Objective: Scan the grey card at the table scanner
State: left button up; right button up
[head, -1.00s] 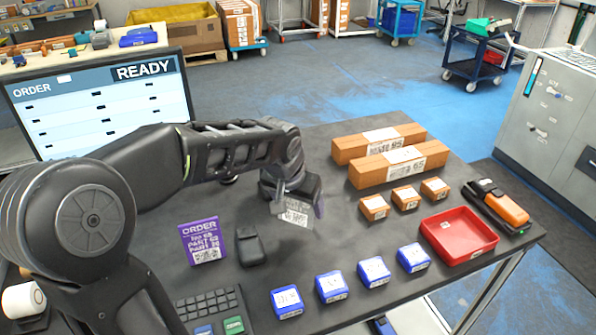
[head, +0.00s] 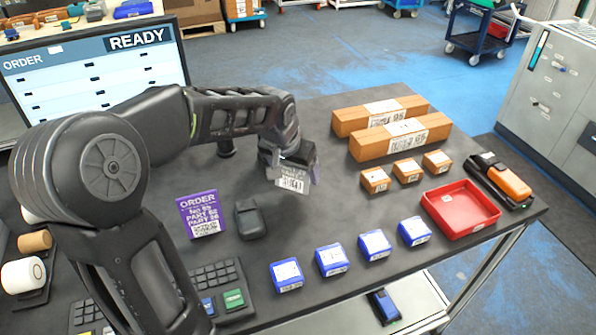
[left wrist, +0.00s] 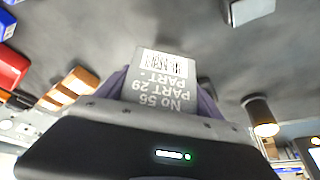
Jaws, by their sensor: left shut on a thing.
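My left gripper (head: 290,163) is shut on the grey card (head: 292,180) and holds it above the middle of the table. A dark upright cylinder (head: 226,147), which looks like the table scanner, is partly behind my left arm, left of the card. It also shows with a lit end in the left wrist view (left wrist: 260,112), apart from the card.
The monitor (head: 85,85) reads READY. A purple order sign (head: 198,214) and dark case (head: 250,220) lie left of centre. Several blue boxes (head: 331,260), small brown boxes (head: 408,170), long cartons (head: 400,137), a red tray (head: 460,210) and an orange handheld device (head: 505,180) occupy the right.

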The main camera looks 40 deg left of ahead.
aim_at(292, 172)
pick_arm(q)
jog(key=shift+w+a+f, duration=0.4)
jog(key=shift+a+f, duration=0.15)
jog(key=shift+f, duration=0.15)
jog(key=shift+w+a+f, duration=0.35)
jog(key=shift+a+f, duration=0.2)
jog(key=shift+f, duration=0.1)
jog(key=s+d+r+p, duration=0.2)
jog(key=s+d+r, duration=0.5)
jog(key=d+r, duration=0.3)
jog(key=shift+s+d, duration=0.25)
jog(key=shift+d, duration=0.15)
